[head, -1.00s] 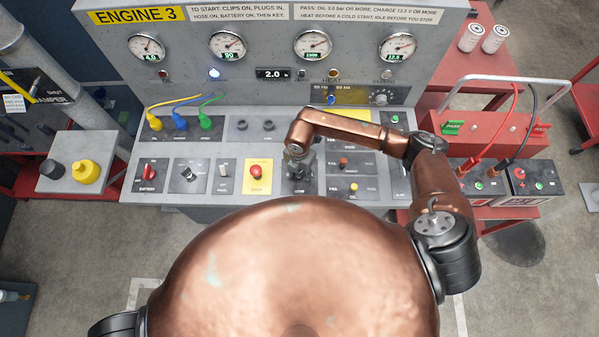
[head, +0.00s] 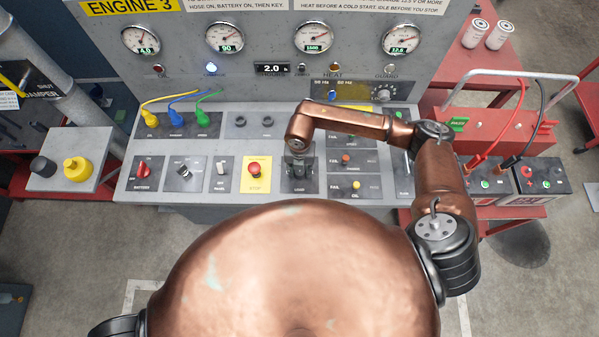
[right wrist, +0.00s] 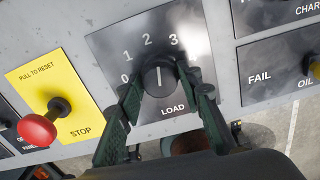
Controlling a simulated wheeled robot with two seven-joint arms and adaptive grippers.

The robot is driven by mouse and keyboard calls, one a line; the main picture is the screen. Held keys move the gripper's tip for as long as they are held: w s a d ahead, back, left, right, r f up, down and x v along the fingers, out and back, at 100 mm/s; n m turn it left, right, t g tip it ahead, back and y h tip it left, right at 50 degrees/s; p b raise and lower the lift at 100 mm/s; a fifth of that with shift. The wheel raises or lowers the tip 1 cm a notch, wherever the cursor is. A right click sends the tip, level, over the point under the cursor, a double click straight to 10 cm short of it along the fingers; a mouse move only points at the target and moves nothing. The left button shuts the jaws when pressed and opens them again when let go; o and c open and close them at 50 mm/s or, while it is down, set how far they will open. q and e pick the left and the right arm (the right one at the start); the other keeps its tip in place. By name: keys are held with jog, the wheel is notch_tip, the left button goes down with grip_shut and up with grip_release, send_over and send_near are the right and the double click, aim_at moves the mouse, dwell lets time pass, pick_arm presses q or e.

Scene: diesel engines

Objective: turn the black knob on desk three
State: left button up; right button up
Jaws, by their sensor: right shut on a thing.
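The black knob (right wrist: 159,79) sits on the dark LOAD plate (right wrist: 200,35) in the right wrist view, with the marks 0 to 3 around it. Its white line stands upright in that view, towards the gap between 2 and 3. My right gripper (right wrist: 161,88) is shut on the knob, one green finger on each side. In the head view my right gripper (head: 298,168) is over the LOAD plate (head: 300,187) and hides most of the knob. My left gripper is out of view.
The red STOP button (right wrist: 38,131) is left of the plate, and the FAIL plates (right wrist: 275,75) are right of it. The desk (head: 200,146) also carries a red battery switch (head: 143,170) and coloured plugs. Gauges line the ENGINE 3 panel. A red charger (head: 487,132) stands at the right.

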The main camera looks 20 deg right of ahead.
jog(key=shift+w+f+n+b, duration=0.1)
jog(key=shift+f+n+b, duration=0.1)
jog(key=shift+n+b, duration=0.7)
jog(key=n+b, duration=1.1)
jog(key=n, duration=0.1)
jog(key=shift+n+b, duration=1.1)
jog(key=shift+n, duration=0.1)
jog(key=shift+r+n+b, duration=0.2)
jog(key=shift+n+b, duration=0.85)
jog(key=shift+n, duration=0.25)
jog(key=o, duration=1.2)
jog(key=shift+c, duration=0.2)
jog(key=shift+r, duration=0.1)
